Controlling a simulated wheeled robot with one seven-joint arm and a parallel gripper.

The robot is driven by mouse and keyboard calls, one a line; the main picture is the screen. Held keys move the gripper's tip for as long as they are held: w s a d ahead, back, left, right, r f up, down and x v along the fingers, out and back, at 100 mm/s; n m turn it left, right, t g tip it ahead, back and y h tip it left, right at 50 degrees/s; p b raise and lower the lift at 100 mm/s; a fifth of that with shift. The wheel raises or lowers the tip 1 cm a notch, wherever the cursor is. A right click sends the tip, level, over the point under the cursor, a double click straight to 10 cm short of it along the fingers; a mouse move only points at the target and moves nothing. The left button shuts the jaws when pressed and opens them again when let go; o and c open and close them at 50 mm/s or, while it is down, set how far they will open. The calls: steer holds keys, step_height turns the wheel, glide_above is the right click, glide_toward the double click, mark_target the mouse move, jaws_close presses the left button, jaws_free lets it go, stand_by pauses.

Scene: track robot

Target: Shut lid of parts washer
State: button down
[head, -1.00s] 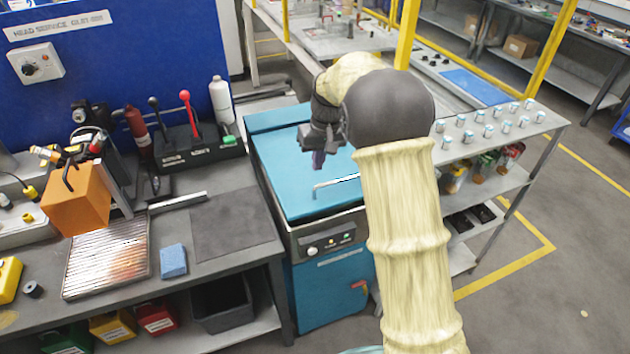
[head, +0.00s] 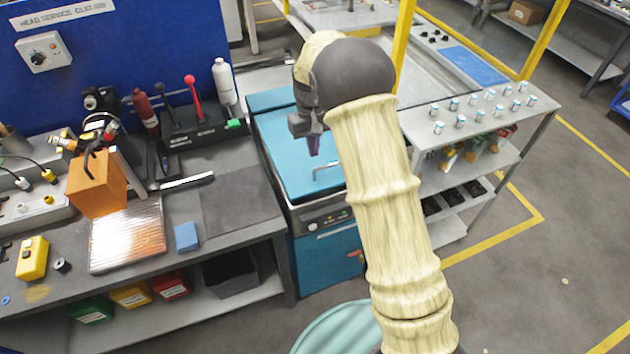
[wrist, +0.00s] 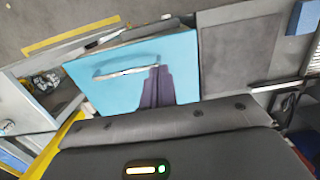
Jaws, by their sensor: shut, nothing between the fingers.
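The parts washer (head: 330,255) is a teal cabinet with a control panel on its front, standing right of the workbench. Its teal lid (head: 285,150) lies flat over the top, apparently down. The lid's pale bar handle (head: 328,169) is near the front edge. My gripper (head: 314,148) is shut and empty, fingers pointing down above the lid, behind the handle. In the wrist view my gripper's dark fingers (wrist: 157,88) overlap the lid (wrist: 120,90), beside the handle (wrist: 127,73). I cannot tell whether the fingertips touch the lid. My arm hides the lid's right part.
The workbench (head: 240,200) on the left holds an orange block (head: 97,184), a ribbed plate (head: 128,235) and a blue sponge (head: 186,237). A shelf cart (head: 470,125) with small jars stands close on the right. Open floor lies at front right.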

mark_target(315, 190)
steer(key=f+p, duration=0.1)
steer(key=f, duration=0.3)
steer(key=f+p, duration=0.2)
steer(key=f, duration=0.3)
steer(key=s+f+p, duration=0.1)
steer(key=f+p, duration=0.1)
steer(key=f, duration=0.2)
steer(key=shift+d+f, duration=0.15)
steer(key=shift+d, duration=0.05)
